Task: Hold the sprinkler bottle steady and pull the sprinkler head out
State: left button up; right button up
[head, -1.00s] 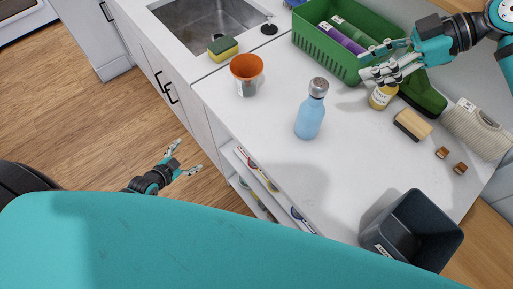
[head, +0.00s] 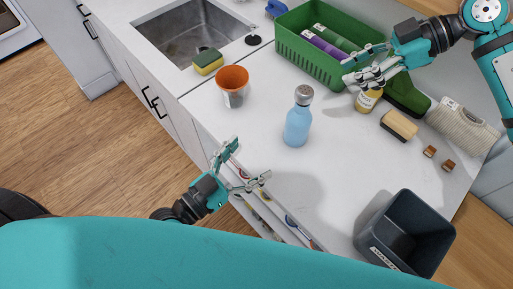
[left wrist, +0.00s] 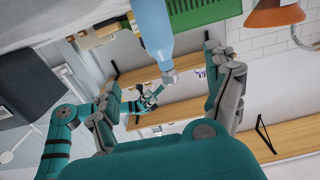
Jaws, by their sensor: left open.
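The sprinkler bottle (head: 297,127) is light blue and stands upright on the white counter. Its grey metallic sprinkler head (head: 304,95) is on top. My left gripper (head: 250,161) is open and empty, in front and to the left of the bottle, apart from it. In the left wrist view the bottle (left wrist: 154,30) appears upside down, with the head (left wrist: 169,77) between the spread fingers in the picture. My right gripper (head: 350,68) is open and empty, up and to the right of the bottle, in front of a yellow-labelled jar (head: 367,101).
An orange-rimmed cup (head: 232,78) stands left of the bottle. A green basket (head: 300,47) is behind it. A brush (head: 399,125), two small wooden blocks, a folded cloth (head: 462,128) and a dark bin (head: 381,237) are to the right. The counter in front of the bottle is clear.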

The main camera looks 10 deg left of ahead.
aim_at(299, 118)
pick_arm(q)
jog(key=x, duration=1.7)
jog(key=shift+w+d, duration=0.1)
jog(key=shift+w, duration=0.05)
